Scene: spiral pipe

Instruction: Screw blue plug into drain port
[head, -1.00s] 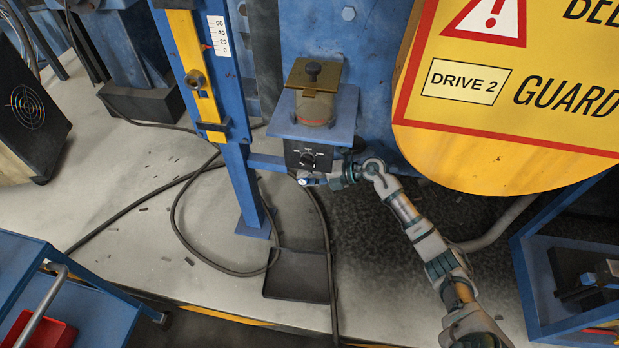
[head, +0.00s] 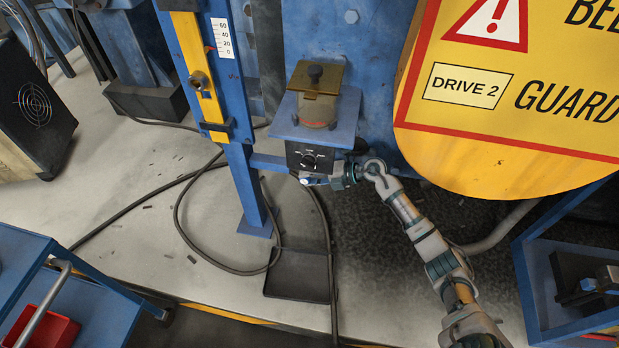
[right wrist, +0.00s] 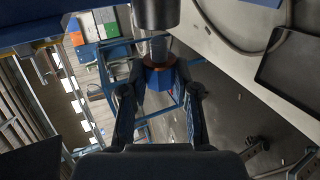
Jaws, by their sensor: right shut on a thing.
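In the right wrist view the blue plug (right wrist: 158,77), with a copper-coloured ring at its top, sits between the fingers of my right gripper (right wrist: 160,92). The gripper is shut on it. The plug is in line with a grey cylindrical drain port (right wrist: 156,14), and a narrower grey shaft shows between them. How far the thread is engaged I cannot tell. In the head view my right gripper (head: 315,180) is below the small dial box under the blue shelf; the plug is too small there to make out surely. My left gripper is not in view.
The dial box (head: 309,158) and blue shelf (head: 343,125) are close above the gripper. A yellow guard (head: 490,165) is at the right. A dark tray (head: 297,276) and loose cables lie on the floor. A blue post (head: 245,185) stands left.

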